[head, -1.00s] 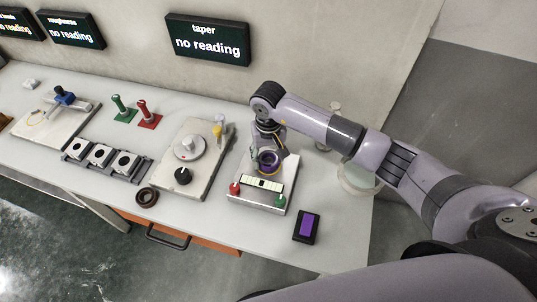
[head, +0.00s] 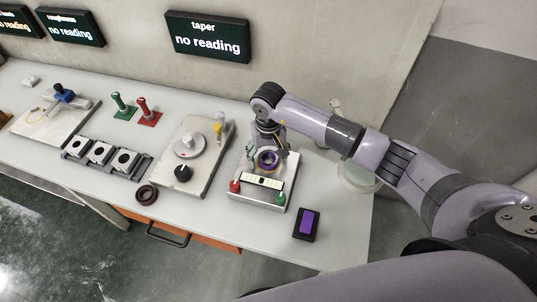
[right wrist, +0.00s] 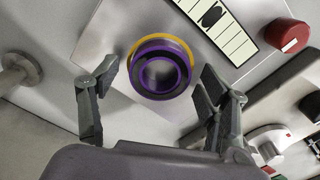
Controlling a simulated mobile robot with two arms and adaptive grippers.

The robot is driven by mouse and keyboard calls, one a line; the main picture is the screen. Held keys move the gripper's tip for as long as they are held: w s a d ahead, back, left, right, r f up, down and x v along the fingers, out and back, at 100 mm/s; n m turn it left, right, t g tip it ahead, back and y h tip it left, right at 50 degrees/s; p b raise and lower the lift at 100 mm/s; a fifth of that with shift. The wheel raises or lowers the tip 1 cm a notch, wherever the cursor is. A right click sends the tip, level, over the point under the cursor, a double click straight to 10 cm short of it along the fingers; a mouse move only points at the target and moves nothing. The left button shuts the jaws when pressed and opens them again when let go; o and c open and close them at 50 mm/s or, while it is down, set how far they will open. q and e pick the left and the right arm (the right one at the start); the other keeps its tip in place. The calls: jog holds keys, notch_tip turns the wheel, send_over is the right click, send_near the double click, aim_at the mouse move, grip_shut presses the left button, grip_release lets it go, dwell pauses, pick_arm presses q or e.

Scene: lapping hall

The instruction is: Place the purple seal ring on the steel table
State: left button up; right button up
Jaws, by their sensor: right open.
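The purple seal ring (head: 267,165) sits on a metal-grey plate (head: 247,178) of the instrument with a level-like strip. In the right wrist view, the ring (right wrist: 139,70) shows from above as a purple band around a dark centre, with a yellow rim visible behind its upper edge. My right gripper (right wrist: 152,92) is open, with one finger on each side of the ring and a gap to both. In the head view my right gripper (head: 268,150) hangs over the ring from behind. My left gripper is not in view.
A red knob (head: 235,186), a green knob (head: 281,197) and a light strip (head: 262,181) are at the plate's front. A black box with a purple top (head: 306,223) stands front right. A dial instrument (head: 188,145) and dark ring (head: 147,195) lie left.

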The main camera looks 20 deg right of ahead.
jog(key=shift+r, duration=0.15)
jog(key=shift+w+r, duration=0.1)
jog(key=shift+r, duration=0.2)
notch_tip(320, 180, up, 11)
jog(key=b, duration=0.3)
jog(key=shift+r+b, duration=0.2)
jog(key=shift+b, duration=0.1)
